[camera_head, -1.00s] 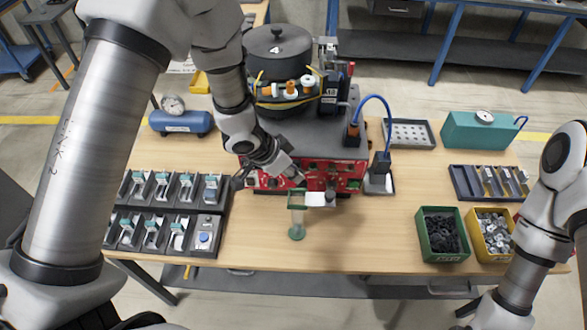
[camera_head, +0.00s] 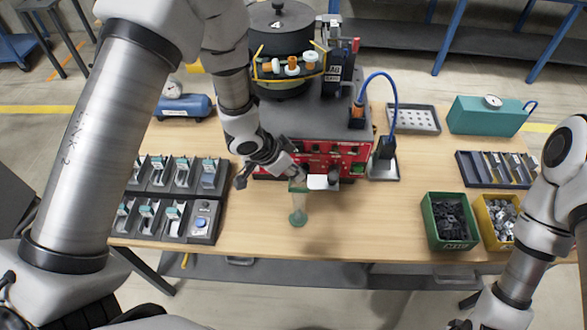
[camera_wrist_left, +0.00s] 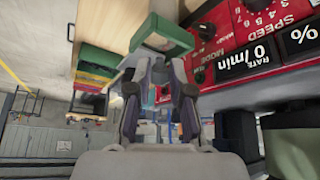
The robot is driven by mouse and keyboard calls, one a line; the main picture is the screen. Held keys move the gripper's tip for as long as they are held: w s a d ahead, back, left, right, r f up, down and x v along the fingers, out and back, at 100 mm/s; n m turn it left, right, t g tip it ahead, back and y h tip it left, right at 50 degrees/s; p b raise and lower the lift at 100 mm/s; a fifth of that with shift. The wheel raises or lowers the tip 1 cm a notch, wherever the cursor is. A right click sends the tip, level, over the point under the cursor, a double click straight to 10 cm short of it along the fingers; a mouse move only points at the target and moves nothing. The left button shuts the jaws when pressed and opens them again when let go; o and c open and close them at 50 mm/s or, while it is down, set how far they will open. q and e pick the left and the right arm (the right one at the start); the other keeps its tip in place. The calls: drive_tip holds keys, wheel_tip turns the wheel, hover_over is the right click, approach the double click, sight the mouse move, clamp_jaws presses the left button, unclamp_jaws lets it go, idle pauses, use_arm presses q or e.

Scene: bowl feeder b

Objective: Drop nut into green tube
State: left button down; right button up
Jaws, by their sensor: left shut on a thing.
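The green tube (camera_head: 298,212) stands upright on the table in front of the red control panel, with a green foot and clear-looking walls. My left gripper (camera_head: 299,177) is at the tube's top rim in the head view. In the left wrist view a green block-like part (camera_wrist_left: 162,36), which looks like the tube's top, lies just beyond my left fingertips (camera_wrist_left: 166,66). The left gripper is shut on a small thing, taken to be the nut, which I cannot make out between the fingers. My right arm shows at the right edge; its gripper is out of view.
The bowl feeder (camera_head: 283,35) and red control panel (camera_head: 320,160) stand right behind the tube. A white chute-like piece (camera_head: 318,182) is beside the tube. Green (camera_head: 446,242) and yellow (camera_head: 489,243) bins stand at right, black fixtures (camera_head: 140,229) at left.

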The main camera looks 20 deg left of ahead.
use_arm(q)
drive_tip(key=c, duration=1)
unclamp_jaws()
drive_tip(key=shift+r, duration=0.1)
drive_tip(key=v, duration=1.1)
drive_tip(key=shift+s+a+r, duration=0.15)
drive_tip(key=shift+a+r, duration=0.05)
drive_tip(key=shift+r, duration=0.15)
drive_tip(key=shift+f, duration=0.1)
